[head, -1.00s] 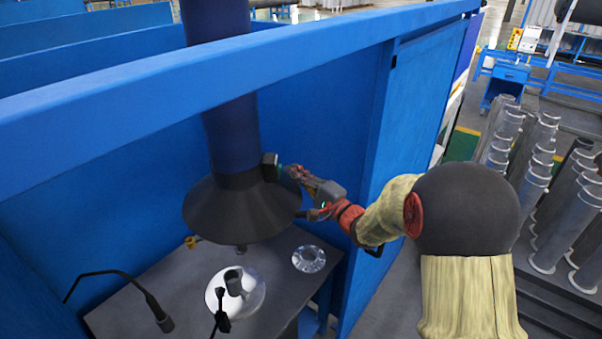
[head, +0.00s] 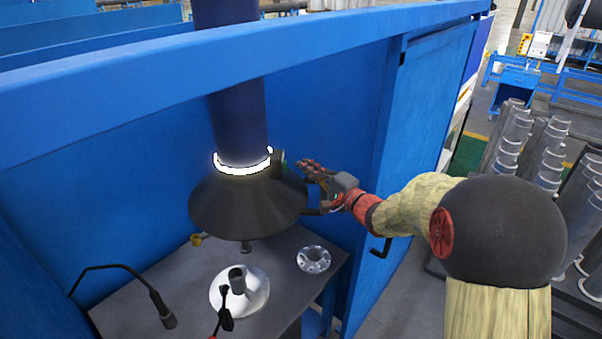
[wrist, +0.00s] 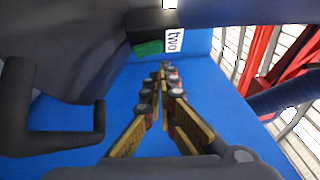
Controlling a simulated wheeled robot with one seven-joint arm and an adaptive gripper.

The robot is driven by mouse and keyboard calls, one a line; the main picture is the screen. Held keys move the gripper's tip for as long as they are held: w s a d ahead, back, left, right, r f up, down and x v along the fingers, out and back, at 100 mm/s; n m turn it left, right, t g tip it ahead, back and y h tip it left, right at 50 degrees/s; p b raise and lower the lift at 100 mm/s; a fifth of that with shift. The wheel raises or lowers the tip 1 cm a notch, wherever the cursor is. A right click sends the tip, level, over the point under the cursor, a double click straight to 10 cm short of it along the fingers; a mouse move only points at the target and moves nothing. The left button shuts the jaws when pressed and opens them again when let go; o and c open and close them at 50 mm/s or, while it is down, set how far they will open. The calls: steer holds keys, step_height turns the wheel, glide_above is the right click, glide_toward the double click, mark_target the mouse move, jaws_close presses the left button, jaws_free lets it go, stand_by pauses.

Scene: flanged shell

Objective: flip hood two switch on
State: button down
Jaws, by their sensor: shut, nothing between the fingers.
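The black cone-shaped hood (head: 245,208) hangs from a dark blue duct above the bench. A white ring of light (head: 242,167) glows around its neck. The switch box (head: 278,165) sits at the right of the neck. In the wrist view the box carries a white label reading "two" (wrist: 174,40) and a green switch face (wrist: 148,48). My gripper (head: 306,166) is to the right of the box, apart from it. In the wrist view my gripper (wrist: 165,72) has its fingertips together with nothing between them, below the box.
A bent dark handle (wrist: 98,120) is on the left in the wrist view. The bench (head: 180,270) holds a clear flanged ring (head: 314,259), a white disc with a grey cylinder (head: 238,284), and a gooseneck (head: 165,315). Blue booth walls (head: 330,125) stand close behind and to the right.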

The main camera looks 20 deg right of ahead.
steer(key=d+r+b+v, duration=0.1)
steer(key=v, duration=1)
steer(key=shift+w+r, duration=0.15)
steer(key=shift+r, duration=0.25)
steer(key=s+a+f+n+g+b, duration=0.1)
steer(key=s+a+f+n+g, duration=0.1)
steer(key=s+a+f+g, duration=0.45)
steer(key=s+a+f+n+g+b, duration=0.1)
steer(key=s+a+f+g, duration=0.25)
steer(key=s+f, duration=0.6)
steer(key=s+d+f+n+h+b, duration=0.1)
steer(key=s+n+h+b, duration=0.3)
steer(key=s, duration=0.4)
steer(key=s+d+f+n+g+h+b, duration=0.1)
steer(key=s+f+n+h+b, duration=0.1)
steer(key=s+n+h+b, duration=0.2)
steer(key=shift+s+d+n+b, duration=0.35)
steer(key=shift+s+n+b, duration=0.75)
steer(key=shift+s+b, duration=0.7)
